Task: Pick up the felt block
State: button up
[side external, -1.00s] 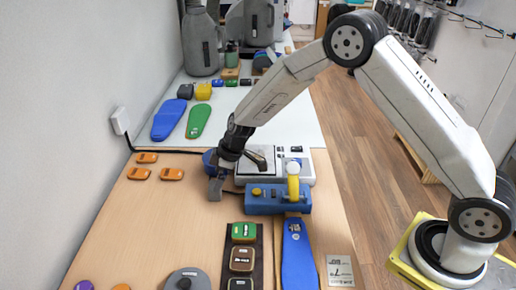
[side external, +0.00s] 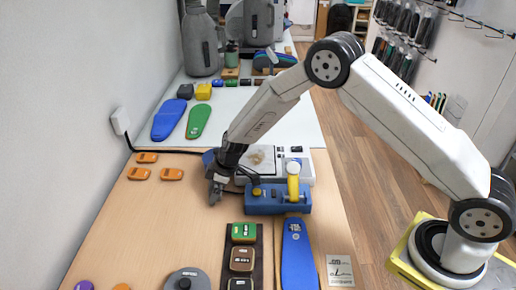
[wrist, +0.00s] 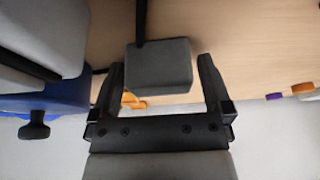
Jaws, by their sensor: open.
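A grey block (wrist: 158,68), which looks like the felt block, shows in the wrist view with a dark strip running up from its far side. My gripper (wrist: 160,75) is open, with one finger to each side of the block and a gap showing at both sides. In the side view my gripper (side external: 216,190) is low over the wooden bench, left of the blue fixture. The block is hard to tell apart from the dark fingers there. I cannot tell how far it is from the fingertips in depth.
The blue fixture with a yellow post (side external: 293,185) and a white device (side external: 300,165) stand close on the right. Orange pieces (side external: 172,174) lie to the left. Green and dark pads (side external: 243,232) and a blue insole (side external: 298,255) lie nearer the front.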

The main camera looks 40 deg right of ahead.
dwell(0.3)
jog(key=c, duration=1.1)
jog(key=shift+r, duration=0.7)
notch_tip(320, 180, up, 2)
jog(key=shift+s+d+r, duration=0.45)
jog(key=shift+s+r, duration=1.15)
jog(key=shift+s, duration=0.7)
jog(key=shift+s+d+r, duration=0.4)
jog(key=shift+s+r, duration=1.2)
jog(key=shift+s, duration=0.65)
jog(key=shift+s+d+r, duration=0.45)
jog(key=shift+s+r, duration=1.15)
jog(key=shift+s, duration=0.7)
